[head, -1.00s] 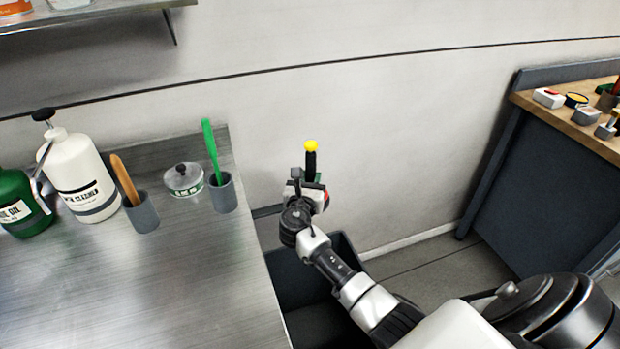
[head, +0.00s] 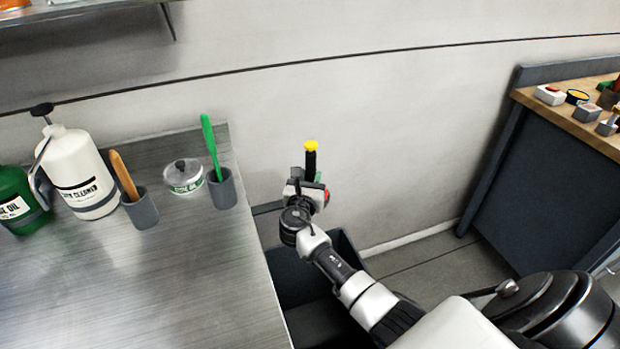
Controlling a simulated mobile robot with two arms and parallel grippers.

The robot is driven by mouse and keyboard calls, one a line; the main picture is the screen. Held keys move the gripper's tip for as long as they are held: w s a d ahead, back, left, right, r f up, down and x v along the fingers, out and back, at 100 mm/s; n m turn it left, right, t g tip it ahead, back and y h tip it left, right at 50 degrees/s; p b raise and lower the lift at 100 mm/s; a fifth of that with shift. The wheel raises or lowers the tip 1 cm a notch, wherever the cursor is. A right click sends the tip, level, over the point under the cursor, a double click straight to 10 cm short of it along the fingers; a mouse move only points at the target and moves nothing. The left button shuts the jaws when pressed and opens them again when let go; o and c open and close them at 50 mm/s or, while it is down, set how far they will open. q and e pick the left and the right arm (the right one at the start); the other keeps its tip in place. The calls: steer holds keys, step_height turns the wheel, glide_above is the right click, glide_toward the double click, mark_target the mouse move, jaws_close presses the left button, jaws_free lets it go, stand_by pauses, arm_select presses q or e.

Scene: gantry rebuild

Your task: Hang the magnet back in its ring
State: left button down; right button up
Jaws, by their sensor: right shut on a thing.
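My right gripper (head: 308,184) is right of the metal bench, in front of the wall. It is shut on a dark, upright stick-like thing with a yellow top (head: 311,146), which I take to be the magnet. Its lower part is hidden by the gripper. A bit of green and red shows beside the fingers. A dark ring or bracket (head: 267,208) seems to show at the bench's right edge, just left of the gripper, but I cannot tell its shape. My left gripper is not in view.
A dark bin (head: 345,252) stands below the gripper. A wooden-topped bench (head: 585,125) is at the right.

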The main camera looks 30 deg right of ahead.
steer(key=shift+r, duration=0.1)
steer(key=o, duration=1.1)
steer(key=shift+s+a+f, duration=0.2)
steer(key=shift+a, duration=0.05)
steer(key=v, duration=0.7)
steer(key=shift+r, duration=0.2)
